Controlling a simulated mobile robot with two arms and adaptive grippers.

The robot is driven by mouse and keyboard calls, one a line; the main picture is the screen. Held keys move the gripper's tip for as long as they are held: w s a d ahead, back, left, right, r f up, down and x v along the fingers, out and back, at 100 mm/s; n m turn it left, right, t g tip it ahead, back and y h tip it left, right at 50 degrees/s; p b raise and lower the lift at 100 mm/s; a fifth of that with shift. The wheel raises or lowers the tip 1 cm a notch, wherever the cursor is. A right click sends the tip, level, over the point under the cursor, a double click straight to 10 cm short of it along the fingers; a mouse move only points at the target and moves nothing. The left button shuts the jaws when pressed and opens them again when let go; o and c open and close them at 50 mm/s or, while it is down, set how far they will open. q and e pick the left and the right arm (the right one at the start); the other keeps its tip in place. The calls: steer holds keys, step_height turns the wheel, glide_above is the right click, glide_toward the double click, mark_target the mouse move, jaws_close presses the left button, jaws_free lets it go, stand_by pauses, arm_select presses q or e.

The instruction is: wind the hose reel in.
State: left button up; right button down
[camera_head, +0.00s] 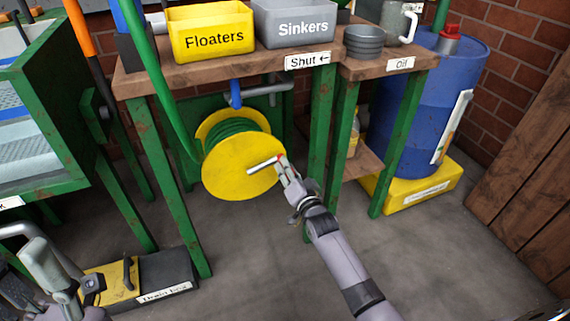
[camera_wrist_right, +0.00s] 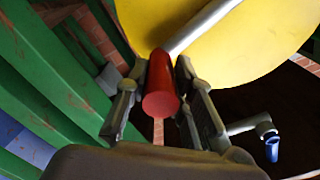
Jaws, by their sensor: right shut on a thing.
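The hose reel (camera_head: 228,178) is a yellow drum with a large round front disc, mounted under the wooden bench. Green hose (camera_head: 235,127) is wound on it, and a length runs up to the left past the bench. A metal crank arm (camera_head: 262,164) crosses the disc and ends in a red grip (camera_wrist_right: 161,95). My right gripper (camera_head: 283,163) is shut on this red grip; in the right wrist view its fingers (camera_wrist_right: 158,95) lie on either side of it. Part of my left arm and gripper shows at the lower left; its fingers cannot be made out clearly.
A blue-handled tap (camera_head: 235,94) sits above the reel, and green bench legs (camera_head: 318,140) stand just to its right. Bins stand on the bench (camera_head: 190,78). A blue barrel (camera_head: 415,105) stands on a yellow base at right.

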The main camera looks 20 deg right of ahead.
steer(key=shift+d+f+m, duration=0.1)
steer(key=shift+f+m, duration=0.3)
steer(key=c, duration=1.4)
jaws_free()
steer(key=shift+o, duration=0.2)
steer(key=shift+s, duration=0.15)
steer(key=s, duration=1.1)
steer(key=shift+s+d, duration=0.2)
steer(key=shift+s, duration=0.2)
